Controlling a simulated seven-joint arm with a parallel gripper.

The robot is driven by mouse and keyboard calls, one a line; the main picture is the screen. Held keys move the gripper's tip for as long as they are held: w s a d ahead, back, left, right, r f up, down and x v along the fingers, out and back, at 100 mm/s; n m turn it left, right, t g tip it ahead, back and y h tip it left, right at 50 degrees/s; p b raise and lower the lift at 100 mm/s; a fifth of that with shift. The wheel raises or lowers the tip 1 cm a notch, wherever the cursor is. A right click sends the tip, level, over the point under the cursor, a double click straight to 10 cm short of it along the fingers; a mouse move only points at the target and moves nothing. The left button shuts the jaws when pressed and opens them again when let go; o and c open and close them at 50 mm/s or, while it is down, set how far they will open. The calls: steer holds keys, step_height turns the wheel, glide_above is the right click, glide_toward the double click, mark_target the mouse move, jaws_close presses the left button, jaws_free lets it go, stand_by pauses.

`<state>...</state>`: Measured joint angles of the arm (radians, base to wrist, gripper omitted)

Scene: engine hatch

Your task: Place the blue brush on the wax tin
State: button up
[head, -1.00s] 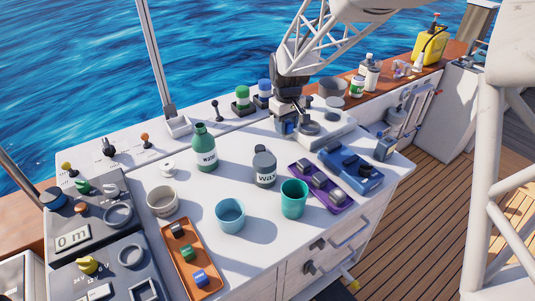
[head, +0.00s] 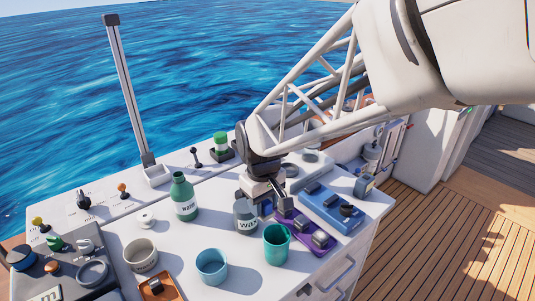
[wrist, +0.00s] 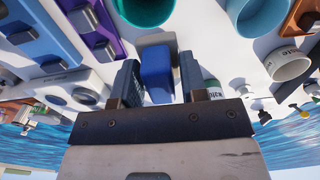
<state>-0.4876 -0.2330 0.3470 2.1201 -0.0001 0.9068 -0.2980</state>
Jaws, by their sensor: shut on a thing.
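My gripper (head: 262,203) is just behind and right of the grey wax tin (head: 246,218) in the head view, close to its top. In the wrist view, my gripper (wrist: 158,82) has its two dark fingers closed on the blue brush (wrist: 156,70). A grey rounded shape just beyond the brush appears to be the tin; I cannot tell whether they touch. In the head view the gripper mostly hides the brush. The tin stands upright on the white worktop.
A teal cup (head: 277,246) stands in front of the tin, with a light-blue cup (head: 211,268) to its left. A green bottle (head: 184,199) is left. A purple tray (head: 322,252) and a blue tray (head: 338,216) lie right. Clear worktop separates bottle and tin.

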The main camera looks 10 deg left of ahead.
steer(key=s+d, duration=0.1)
steer(key=s, duration=0.5)
steer(key=shift+s+d, duration=0.2)
steer(key=shift+d, duration=0.05)
steer(key=shift+w, duration=0.1)
glide_above(245, 205)
steer(key=shift+f, duration=0.75)
steer(key=shift+f, duration=0.1)
stand_by(0.4)
steer(key=shift+f, duration=1.65)
steer(key=shift+f, duration=0.15)
steer(key=o, duration=0.9)
steer(key=shift+o, duration=0.2)
